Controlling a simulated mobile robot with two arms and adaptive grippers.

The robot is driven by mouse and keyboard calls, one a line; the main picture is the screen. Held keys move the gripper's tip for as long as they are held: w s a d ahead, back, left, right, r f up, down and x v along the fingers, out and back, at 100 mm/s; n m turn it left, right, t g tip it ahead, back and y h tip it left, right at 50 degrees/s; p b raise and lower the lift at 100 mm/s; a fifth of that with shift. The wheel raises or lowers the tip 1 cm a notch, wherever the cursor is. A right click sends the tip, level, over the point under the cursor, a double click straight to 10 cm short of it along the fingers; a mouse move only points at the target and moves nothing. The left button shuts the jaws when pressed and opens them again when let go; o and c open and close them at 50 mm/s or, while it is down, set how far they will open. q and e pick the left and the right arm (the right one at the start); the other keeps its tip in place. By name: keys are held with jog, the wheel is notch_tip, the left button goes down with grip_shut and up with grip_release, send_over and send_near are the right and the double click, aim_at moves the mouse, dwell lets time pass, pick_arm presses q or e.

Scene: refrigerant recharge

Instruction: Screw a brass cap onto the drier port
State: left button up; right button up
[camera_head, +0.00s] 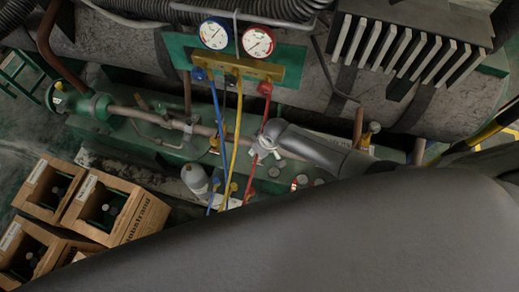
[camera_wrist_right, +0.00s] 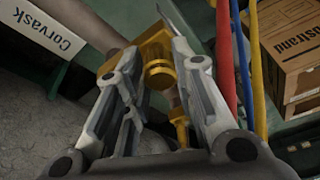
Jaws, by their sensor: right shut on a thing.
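My right gripper (camera_head: 262,147) reaches in from the right over the pipework, beside the yellow and red hoses. In the wrist view its fingers (camera_wrist_right: 148,72) are closed around a brass cap (camera_wrist_right: 161,74), a short round piece. A brass fitting (camera_wrist_right: 153,44) lies directly beyond the cap; I cannot tell whether the cap touches it or is threaded on it. Another brass piece (camera_wrist_right: 178,118) shows between the finger links. In the head view the cap is hidden by the gripper, and I cannot clearly identify the drier port. My left gripper is in neither view.
A gauge manifold (camera_head: 240,68) hangs above, with blue, yellow and red hoses (camera_head: 236,130) running down close to the gripper. A copper pipe (camera_head: 140,113) runs left to a green vessel (camera_head: 95,107). Wooden crates (camera_head: 115,210) stand lower left. A finned block (camera_head: 405,55) is upper right.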

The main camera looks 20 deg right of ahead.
jog(key=shift+s+m+p, duration=0.1)
jog(key=shift+m+p, duration=0.35)
jog(key=shift+m, duration=0.15)
jog(key=o, duration=1.1)
jog(key=shift+f, duration=0.1)
jog(key=shift+r+p, duration=2.35)
jog(key=shift+p, duration=0.05)
